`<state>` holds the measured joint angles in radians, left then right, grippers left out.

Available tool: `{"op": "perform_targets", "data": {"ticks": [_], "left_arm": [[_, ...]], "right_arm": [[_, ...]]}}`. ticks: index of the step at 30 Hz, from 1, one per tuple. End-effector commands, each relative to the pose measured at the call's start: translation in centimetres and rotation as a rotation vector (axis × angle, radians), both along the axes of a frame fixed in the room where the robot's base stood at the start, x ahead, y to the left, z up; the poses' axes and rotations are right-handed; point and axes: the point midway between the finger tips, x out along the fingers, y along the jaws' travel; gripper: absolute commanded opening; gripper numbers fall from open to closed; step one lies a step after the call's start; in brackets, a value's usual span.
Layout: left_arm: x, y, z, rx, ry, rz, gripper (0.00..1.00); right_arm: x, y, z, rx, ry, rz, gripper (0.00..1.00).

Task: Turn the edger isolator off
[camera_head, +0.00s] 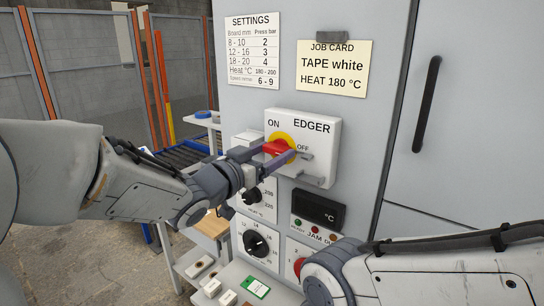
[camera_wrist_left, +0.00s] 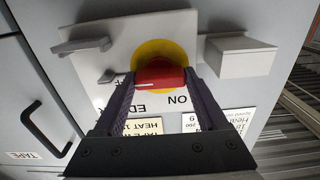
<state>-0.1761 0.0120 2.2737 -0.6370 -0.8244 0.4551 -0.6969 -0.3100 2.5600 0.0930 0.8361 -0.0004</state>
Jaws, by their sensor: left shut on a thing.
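The edger isolator is a white box (camera_head: 322,129) on the grey cabinet front, marked ON at upper left and OFF at right. Its red handle (camera_head: 273,147) sits on a yellow disc (camera_head: 286,139). My left gripper (camera_head: 280,156) is at the handle, with its fingers on either side. In the left wrist view, the red handle (camera_wrist_left: 161,74) lies between the fingers of the left gripper (camera_wrist_left: 160,78), in front of the yellow disc (camera_wrist_left: 160,50). The fingers hide part of the handle and box, and I cannot tell exactly which mark it points to. My right gripper is out of view.
Grey hasp-like parts stick out from the box's lower right. Below are dials (camera_head: 256,243), a dark display (camera_head: 318,208) and a red knob (camera_head: 299,267). A settings sheet (camera_head: 252,50) and job card (camera_head: 333,68) hang above. A black door handle (camera_head: 427,104) stands right.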

Motion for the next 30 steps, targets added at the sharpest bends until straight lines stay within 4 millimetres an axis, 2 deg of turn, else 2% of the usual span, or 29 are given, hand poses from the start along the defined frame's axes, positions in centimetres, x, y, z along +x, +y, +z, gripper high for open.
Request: {"op": "perform_targets", "data": {"ticks": [10,11,12,23,30], "left_arm": [[0.0,0.0,0.0,0.007,-0.003,0.001,0.19],[0.0,0.0,0.0,0.007,-0.003,0.001,0.83],[0.0,0.0,0.0,0.007,-0.003,0.001,0.98],[-0.5,0.4,-0.1,0.005,-0.003,0.000,1.00],[-3.9,3.0,-0.1,0.005,-0.006,0.005,1.00]], "right_arm": [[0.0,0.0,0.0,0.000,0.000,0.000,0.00],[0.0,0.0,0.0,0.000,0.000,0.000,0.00],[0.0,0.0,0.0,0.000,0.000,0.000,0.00],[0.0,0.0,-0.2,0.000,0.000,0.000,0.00],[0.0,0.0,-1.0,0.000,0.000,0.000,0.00]]}}
